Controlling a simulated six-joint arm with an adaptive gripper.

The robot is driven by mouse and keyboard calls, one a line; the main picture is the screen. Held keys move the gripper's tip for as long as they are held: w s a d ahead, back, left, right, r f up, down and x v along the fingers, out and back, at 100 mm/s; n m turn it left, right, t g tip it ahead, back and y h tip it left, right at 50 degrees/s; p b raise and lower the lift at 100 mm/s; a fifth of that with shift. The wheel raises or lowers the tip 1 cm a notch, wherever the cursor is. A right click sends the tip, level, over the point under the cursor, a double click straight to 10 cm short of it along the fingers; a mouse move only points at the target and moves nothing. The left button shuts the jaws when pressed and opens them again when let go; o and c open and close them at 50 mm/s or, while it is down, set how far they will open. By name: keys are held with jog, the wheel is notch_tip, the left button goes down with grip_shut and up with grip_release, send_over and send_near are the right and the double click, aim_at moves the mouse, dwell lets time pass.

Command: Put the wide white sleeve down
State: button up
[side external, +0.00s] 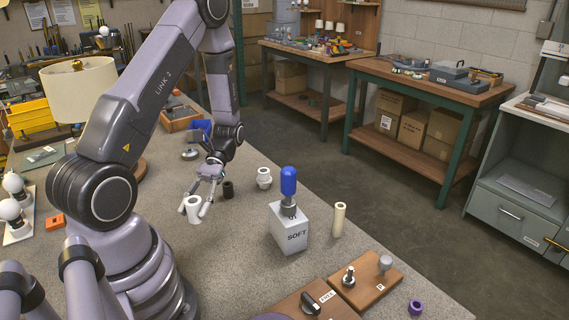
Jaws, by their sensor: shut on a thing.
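The wide white sleeve (194,213) is a short white tube with a dark open bore. It is upright at the left middle of the speckled worktop (240,240). My gripper (194,207) is shut on it, with one finger on each side of it. The sleeve's lower end is at or very close to the worktop; I cannot tell whether it touches. A short dark sleeve (228,190) stands just right of my gripper.
A white ribbed fitting (264,178), a white block marked SOFT (289,232) with a blue-topped part (288,183), and a cream tube (339,220) stand to the right. Wooden boards (365,283) lie at the front. The worktop between sleeve and block is clear.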

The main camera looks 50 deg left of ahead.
jog(key=w+d+n+t+h, duration=0.1)
jog(key=w+n+t+h, duration=0.4)
jog(key=w+n+t, duration=0.6)
jog(key=w+a+f+n+t+y, duration=0.1)
jog(key=w+a+f+n+t, duration=0.1)
jog(key=w, duration=0.4)
jog(key=w+a+f+n+t+y, duration=0.1)
jog(key=w+a+f+n+t, duration=0.2)
jog(key=w, duration=0.4)
jog(key=w+a+f+n+t+y, duration=0.2)
jog(key=w+a+f+n+t, duration=0.1)
jog(key=w+a+f, duration=0.3)
jog(key=shift+w+a+f+t, duration=0.1)
jog(key=shift+w+a+t, duration=0.2)
jog(key=shift+t, duration=0.3)
jog(key=shift+w+f, duration=0.2)
jog(key=f, duration=0.3)
jog(key=shift+w+a, duration=0.1)
jog(key=shift+w, duration=0.2)
jog(key=shift+f, duration=0.35)
jog(key=shift+f, duration=0.35)
